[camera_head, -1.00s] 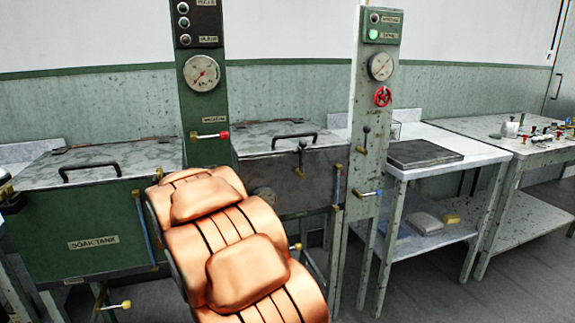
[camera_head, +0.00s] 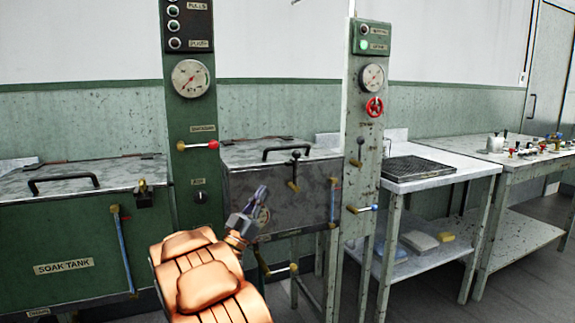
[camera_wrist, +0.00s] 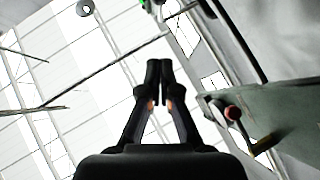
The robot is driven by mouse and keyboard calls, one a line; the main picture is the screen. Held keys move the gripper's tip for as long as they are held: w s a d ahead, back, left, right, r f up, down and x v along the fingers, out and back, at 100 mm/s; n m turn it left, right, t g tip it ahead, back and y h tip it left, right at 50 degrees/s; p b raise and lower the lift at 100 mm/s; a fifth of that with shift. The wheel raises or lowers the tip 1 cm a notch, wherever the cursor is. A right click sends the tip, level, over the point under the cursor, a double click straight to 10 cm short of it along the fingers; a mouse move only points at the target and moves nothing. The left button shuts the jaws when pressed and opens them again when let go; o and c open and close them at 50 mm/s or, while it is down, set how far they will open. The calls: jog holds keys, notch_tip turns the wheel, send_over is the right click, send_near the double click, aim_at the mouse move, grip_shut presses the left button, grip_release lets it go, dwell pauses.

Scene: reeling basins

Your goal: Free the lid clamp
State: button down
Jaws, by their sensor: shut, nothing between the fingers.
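A brass clamp with a black handle (camera_head: 295,170) sits at the front edge of the closed lid (camera_head: 265,152) on the grey middle basin (camera_head: 275,192). A second dark and brass clamp (camera_head: 143,194) sits at the soak tank lid's (camera_head: 75,185) front right corner. I cannot tell which one the task means. My gripper (camera_head: 262,191) is in front of the middle basin, left of and below its clamp in the picture, pointing up. It looks apart from both clamps. In the wrist view its two fingers (camera_wrist: 159,66) are together and empty.
A pale post (camera_head: 364,120) with a red valve wheel (camera_head: 374,107) stands right of the basin. Side tables stand farther right.

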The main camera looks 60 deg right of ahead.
jog(key=shift+d+r, duration=0.1)
jog(key=shift+d+f+b+x, duration=0.35)
jog(key=shift+x, duration=1.75)
jog(key=shift+d+f+b+x, duration=0.35)
jog(key=shift+b+x, duration=0.05)
jog(key=shift+x, duration=1.7)
jog(key=shift+d+f+b+x, duration=0.35)
jog(key=shift+x, duration=1.75)
